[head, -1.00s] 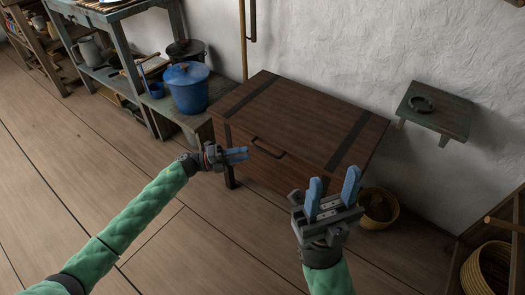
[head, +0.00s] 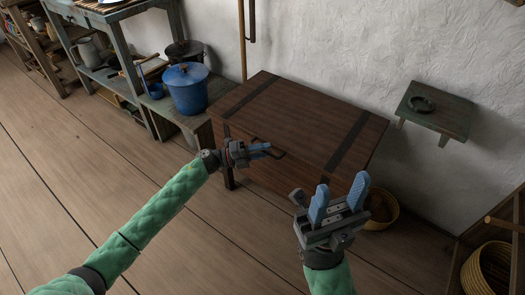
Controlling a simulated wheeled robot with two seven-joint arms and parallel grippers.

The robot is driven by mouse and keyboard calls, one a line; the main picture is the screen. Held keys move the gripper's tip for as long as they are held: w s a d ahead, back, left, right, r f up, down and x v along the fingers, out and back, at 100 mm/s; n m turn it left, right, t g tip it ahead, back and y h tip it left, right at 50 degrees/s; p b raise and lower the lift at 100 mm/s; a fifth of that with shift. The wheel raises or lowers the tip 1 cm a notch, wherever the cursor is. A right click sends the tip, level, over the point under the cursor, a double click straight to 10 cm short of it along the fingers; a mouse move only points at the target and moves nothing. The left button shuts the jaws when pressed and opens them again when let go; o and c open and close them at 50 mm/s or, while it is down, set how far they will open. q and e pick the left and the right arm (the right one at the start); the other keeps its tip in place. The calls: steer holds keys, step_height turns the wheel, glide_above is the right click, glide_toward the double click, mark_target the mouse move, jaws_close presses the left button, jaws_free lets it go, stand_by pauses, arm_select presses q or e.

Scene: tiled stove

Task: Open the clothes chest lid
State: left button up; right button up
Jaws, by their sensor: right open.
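The clothes chest (head: 295,112) is dark wood with two darker bands across its top, and stands against the white wall in the head view. Its lid is down. A dark handle (head: 280,156) sits at the lid's front edge, partly hidden by my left gripper. My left gripper (head: 266,149) is at the handle, its blue fingers pointing right; I cannot tell whether it touches the handle or how far its fingers are apart. My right gripper (head: 340,190) is open and empty in front of the chest's right front corner, fingers pointing up.
A blue lidded pot (head: 187,92) stands on a low shelf just left of the chest. A small wall shelf (head: 450,117) with a dark ring is at the right. A basket (head: 381,208) sits by the chest's right side. The floor in front is clear.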

arm_select(q)
jaws_close()
